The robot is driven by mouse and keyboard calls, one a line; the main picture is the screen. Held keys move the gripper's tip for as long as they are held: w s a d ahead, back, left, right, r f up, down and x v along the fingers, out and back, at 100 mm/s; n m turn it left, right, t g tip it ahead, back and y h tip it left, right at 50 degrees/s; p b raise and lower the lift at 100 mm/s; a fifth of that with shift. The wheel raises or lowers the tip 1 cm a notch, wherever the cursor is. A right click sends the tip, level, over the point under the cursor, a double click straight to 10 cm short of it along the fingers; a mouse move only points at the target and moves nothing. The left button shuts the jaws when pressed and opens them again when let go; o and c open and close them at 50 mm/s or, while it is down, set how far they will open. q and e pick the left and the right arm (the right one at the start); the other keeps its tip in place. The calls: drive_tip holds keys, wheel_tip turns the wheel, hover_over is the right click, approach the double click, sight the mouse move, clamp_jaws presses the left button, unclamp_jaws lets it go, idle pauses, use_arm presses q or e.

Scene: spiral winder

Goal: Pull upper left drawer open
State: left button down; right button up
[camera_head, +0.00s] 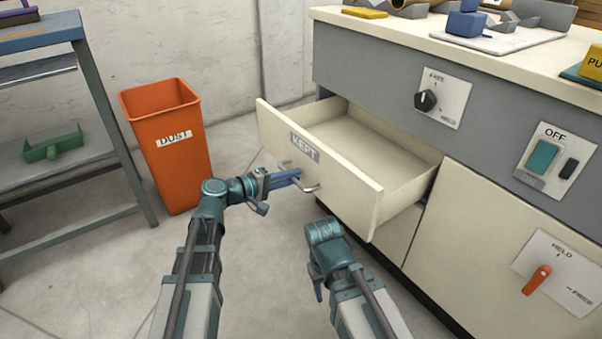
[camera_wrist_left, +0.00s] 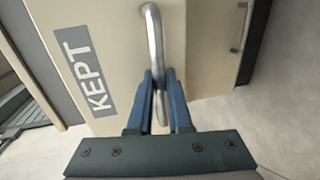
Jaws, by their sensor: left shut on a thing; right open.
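The upper left drawer (camera_head: 338,192) is cream with a grey "KEPT" label (camera_head: 304,146) on its front. It stands well out of the cabinet, and its inside looks empty. Its metal bar handle (camera_head: 312,188) shows low on the front; it also shows in the left wrist view (camera_wrist_left: 154,40). My left gripper (camera_head: 291,177) is shut on the handle; its blue fingers (camera_wrist_left: 158,92) lie on either side of the bar. My right gripper (camera_head: 322,232) is below the drawer front, apart from it; its fingers are mostly hidden.
The cabinet carries a black knob (camera_head: 425,100), a green switch (camera_head: 543,156) and an orange lever (camera_head: 537,280). An orange "DUST" bin (camera_head: 168,150) stands left of the drawer. A shelf rack (camera_head: 100,90) holds a green tray (camera_head: 53,145). Bare floor lies between bin and drawer.

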use_arm(q)
drive_tip(key=shift+f+v, duration=0.2)
drive_tip(key=shift+v, duration=0.85)
drive_tip(key=shift+f+v, duration=0.25)
drive_tip(key=shift+v, duration=0.75)
drive_tip(key=shift+a, duration=0.15)
drive_tip(key=c, duration=0.8)
unclamp_jaws()
drive_tip(key=shift+c, duration=0.2)
drive_tip(key=p+v, duration=0.2)
drive_tip(key=v, duration=1.1)
drive_tip(key=shift+s+a+p, duration=0.25)
drive_tip(key=shift+a+p, duration=0.05)
drive_tip(key=shift+p, duration=0.1)
